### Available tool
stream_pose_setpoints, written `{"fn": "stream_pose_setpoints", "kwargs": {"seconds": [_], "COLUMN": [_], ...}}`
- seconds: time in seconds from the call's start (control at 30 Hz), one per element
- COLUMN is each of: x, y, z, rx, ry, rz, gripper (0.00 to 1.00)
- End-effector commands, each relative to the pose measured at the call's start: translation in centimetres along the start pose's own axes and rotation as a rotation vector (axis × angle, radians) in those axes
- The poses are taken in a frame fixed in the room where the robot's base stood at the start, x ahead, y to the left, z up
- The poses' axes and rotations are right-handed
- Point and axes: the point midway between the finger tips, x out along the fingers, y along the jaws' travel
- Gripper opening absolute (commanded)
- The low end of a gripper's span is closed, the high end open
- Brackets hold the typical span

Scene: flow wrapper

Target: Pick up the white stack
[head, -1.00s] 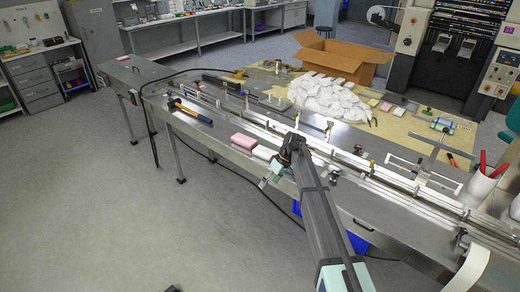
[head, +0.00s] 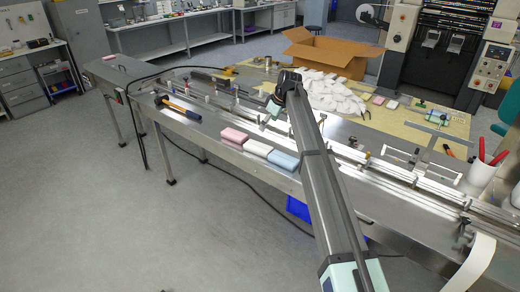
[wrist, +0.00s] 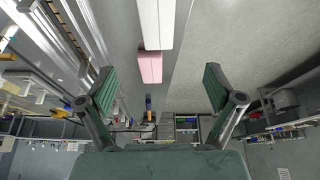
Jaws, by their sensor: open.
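The white stack (head: 258,148) is a low block lying near the front edge of the steel machine table, between the pink stack (head: 234,135) and the blue stack (head: 284,159). In the wrist view the white stack (wrist: 156,24) is at the top middle, cut off by the frame edge, with the pink stack (wrist: 149,68) below it. My gripper (wrist: 159,78) is open and empty, its fingers spread wide apart. In the head view my gripper (head: 272,106) appears above the table, behind the stacks in the picture, and touches none of them. The blue stack is outside the wrist view.
Long metal rails (head: 345,152) run along the table behind the stacks. A hammer (head: 178,107) lies to the left. A heap of white packets (head: 335,93) and a cardboard box (head: 330,52) are farther back. Open floor (head: 120,220) lies in front.

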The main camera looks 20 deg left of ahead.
Motion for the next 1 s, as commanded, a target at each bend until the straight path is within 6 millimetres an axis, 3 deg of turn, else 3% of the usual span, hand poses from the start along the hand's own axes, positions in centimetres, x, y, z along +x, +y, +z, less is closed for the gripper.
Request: {"fn": "stream_pose_setpoints", "kwargs": {"seconds": [0.4, 0.77, 1.0], "x": [7.6, 9.6, 12.5], "y": [0.1, 0.1, 0.5], "z": [0.0, 0.1, 0.4], "rx": [0.002, 0.002, 0.001], "ry": [-0.001, -0.001, -0.002], "rz": [-0.001, -0.001, -0.002], "gripper": [0.92, 0.92, 0.92]}}
